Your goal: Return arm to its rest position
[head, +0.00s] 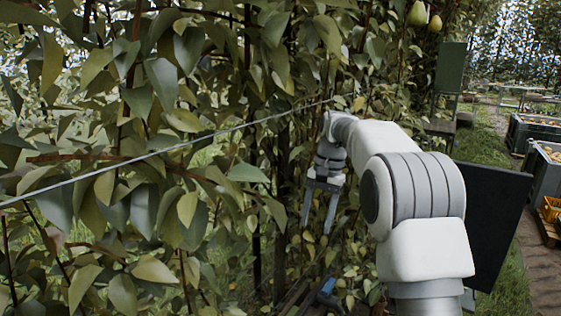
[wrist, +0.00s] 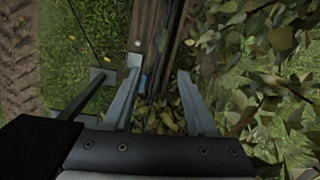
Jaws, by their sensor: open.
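My arm reaches forward from the lower right in the head view and bends down at the wrist. My gripper (head: 318,220) hangs with its fingers pointing down beside the leafy hedge. Its two fingers are spread apart with nothing between them. In the wrist view my gripper (wrist: 160,98) also shows open and empty, above grass, fallen leaves and a wooden beam (wrist: 157,40). The fingers do not visibly hold any fruit.
Dense foliage (head: 150,150) with a wire (head: 170,148) fills the left. Pears (head: 418,14) hang at the top. A dark panel (head: 492,220) stands right of my arm. Crates (head: 540,130) line the path at the far right. A blue object (head: 327,290) lies low below my gripper.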

